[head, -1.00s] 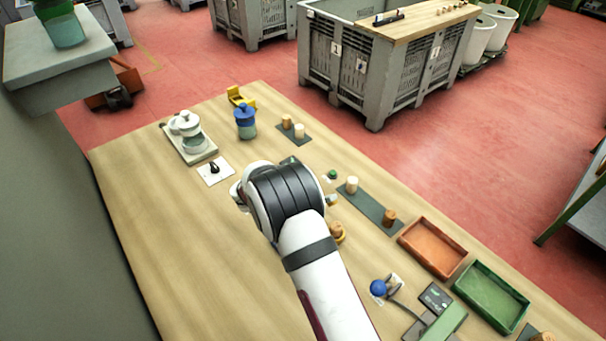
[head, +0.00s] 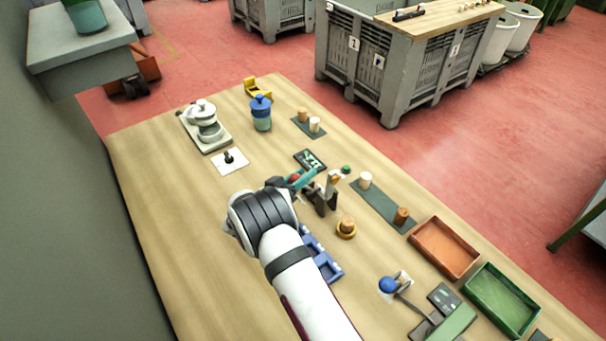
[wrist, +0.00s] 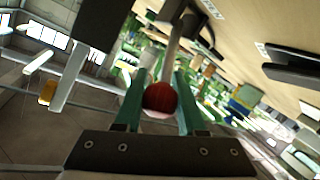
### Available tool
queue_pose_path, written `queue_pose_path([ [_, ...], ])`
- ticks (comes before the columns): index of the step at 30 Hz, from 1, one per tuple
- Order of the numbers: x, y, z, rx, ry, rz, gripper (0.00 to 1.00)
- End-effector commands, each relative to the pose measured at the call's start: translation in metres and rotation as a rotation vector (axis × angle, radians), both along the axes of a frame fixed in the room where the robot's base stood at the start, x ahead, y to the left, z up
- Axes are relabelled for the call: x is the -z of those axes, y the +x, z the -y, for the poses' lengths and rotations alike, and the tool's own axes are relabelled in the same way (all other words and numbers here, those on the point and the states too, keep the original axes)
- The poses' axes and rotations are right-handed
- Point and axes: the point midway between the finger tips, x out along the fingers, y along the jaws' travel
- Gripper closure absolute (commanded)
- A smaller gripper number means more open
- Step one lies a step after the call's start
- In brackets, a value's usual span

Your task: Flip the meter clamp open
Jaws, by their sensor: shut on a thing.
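The meter clamp (head: 322,197) shows in the head view as a dark grey bracket, just right of my gripper (head: 303,180). Its red ball knob (head: 294,178) sits at the teal fingers. In the wrist view the red knob (wrist: 160,97) is between the two fingers of my gripper (wrist: 163,84), which is shut on it. A pale metal lever (wrist: 178,42) runs from the knob away from my gripper. The exact tilt of the lever and the clamp's lower parts are hard to make out.
A green circuit board (head: 310,160) lies behind the clamp. A dark strip with stoppers (head: 382,207) lies right.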

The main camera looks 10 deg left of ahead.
Motion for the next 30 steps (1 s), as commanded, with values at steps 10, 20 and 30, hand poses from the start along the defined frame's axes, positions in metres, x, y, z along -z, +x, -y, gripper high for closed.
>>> queue_pose_path([
  [10, 0.002, 0.000, 0.000, -0.002, -0.002, -0.006, 0.43],
  [20, 0.001, 0.000, 0.000, -0.001, 0.000, -0.003, 0.32],
  [30, -0.015, -0.058, -0.031, -0.006, 0.000, -0.003, 0.32],
])
